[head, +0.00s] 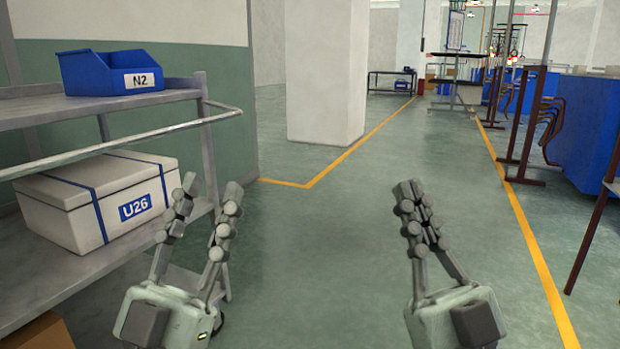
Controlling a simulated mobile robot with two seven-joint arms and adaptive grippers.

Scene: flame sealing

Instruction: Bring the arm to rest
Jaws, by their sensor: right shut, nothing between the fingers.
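My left gripper (211,190) is at the lower left of the head view, beside the metal shelf cart. Its two fingers stand apart with nothing between them, so it is open and empty. My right gripper (410,190) is at the lower right of the middle, over open floor. Its fingers are together with nothing between them. Both grippers point up and away from me.
A metal shelf cart (60,305) stands at the left. It holds a blue bin marked N2 (95,68) above and a white box marked U26 (65,190) below. A white pillar (325,75) stands ahead. The green floor (330,240) between the yellow lines is clear.

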